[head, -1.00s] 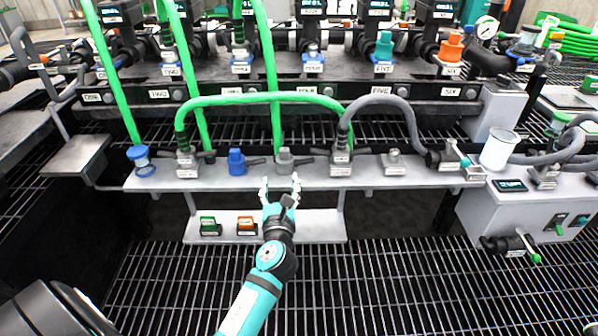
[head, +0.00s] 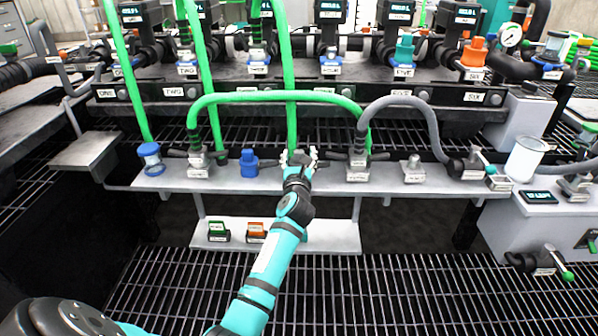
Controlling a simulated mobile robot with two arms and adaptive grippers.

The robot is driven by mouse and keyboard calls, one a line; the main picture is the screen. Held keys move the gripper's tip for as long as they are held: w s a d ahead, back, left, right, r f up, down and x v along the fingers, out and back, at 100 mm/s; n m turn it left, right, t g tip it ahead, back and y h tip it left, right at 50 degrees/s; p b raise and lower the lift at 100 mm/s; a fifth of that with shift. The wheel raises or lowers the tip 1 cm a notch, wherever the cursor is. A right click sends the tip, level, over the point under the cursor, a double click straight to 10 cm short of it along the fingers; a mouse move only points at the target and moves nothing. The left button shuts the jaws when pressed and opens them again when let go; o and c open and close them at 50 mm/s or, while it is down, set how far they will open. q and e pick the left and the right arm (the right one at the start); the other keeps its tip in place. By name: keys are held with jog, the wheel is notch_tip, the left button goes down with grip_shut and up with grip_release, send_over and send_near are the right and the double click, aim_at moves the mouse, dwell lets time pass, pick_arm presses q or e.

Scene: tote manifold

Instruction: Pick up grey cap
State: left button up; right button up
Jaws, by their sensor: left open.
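My left gripper (head: 299,156) reaches up from below to the grey shelf (head: 330,181), its fingers open at a small grey fitting there. That grey piece is mostly hidden by the fingers, so I cannot tell whether they touch it. Another grey cap-like piece (head: 413,168) stands on the same shelf further right, clear of the gripper. A blue cap (head: 249,164) stands just left of the gripper. My right gripper is not in view.
A green hose (head: 278,97) arches over the gripper between two grey couplings (head: 197,163) on the shelf. A grey hose (head: 405,101) curves at the right. A lower tray (head: 330,236) holds a green and an orange piece. A white cup (head: 526,158) stands at right.

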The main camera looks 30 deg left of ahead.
pick_arm(q)
jog(key=shift+x, duration=1.05)
jog(key=shift+s+r, duration=0.1)
grip_shut()
